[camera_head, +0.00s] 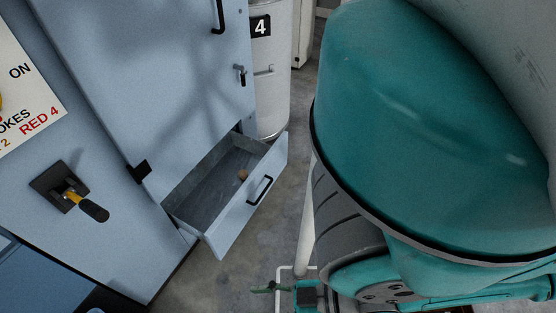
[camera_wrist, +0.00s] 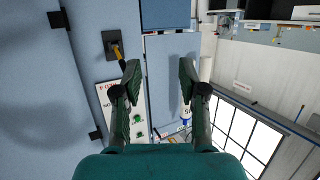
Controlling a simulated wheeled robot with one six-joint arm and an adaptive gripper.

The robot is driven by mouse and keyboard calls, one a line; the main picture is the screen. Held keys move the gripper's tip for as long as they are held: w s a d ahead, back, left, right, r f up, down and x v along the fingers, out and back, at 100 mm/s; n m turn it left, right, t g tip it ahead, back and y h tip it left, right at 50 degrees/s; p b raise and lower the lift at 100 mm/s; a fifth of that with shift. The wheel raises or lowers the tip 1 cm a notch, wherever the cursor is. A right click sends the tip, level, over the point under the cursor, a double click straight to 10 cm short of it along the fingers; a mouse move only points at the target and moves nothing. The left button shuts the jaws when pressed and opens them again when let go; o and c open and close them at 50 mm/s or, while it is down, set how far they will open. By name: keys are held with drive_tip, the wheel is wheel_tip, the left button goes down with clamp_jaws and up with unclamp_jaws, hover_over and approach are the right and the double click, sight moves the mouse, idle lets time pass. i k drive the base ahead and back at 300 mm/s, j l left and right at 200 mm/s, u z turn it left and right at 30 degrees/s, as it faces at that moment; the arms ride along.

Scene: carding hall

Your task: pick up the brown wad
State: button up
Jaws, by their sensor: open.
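The brown wad (camera_head: 243,175) is a small roundish lump lying inside the open drawer (camera_head: 205,183) of the blue cabinet, near the drawer's front panel in the head view. I cannot make it out in the wrist view. My gripper (camera_wrist: 158,82) shows in the wrist view with its two dark green fingers spread apart and nothing between them. It faces blue cabinet panels, apart from the wad. In the head view my teal arm fills the right side, and my fingers are not clearly seen there.
The drawer's front panel has a black handle (camera_head: 260,191). A lever switch (camera_head: 75,194) sticks out of the cabinet (camera_head: 190,90) at left. A white cylinder marked 4 (camera_head: 271,95) stands behind the drawer. Grey floor (camera_head: 245,245) is clear in front of the drawer.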

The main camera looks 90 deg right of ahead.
sight(243, 175)
drive_tip(key=z, duration=1.65)
drive_tip(key=i, duration=0.9)
drive_tip(key=l+z, duration=0.1)
drive_tip(key=l, duration=0.4)
drive_tip(key=i+j+u, duration=0.1)
drive_tip(key=j, duration=0.3)
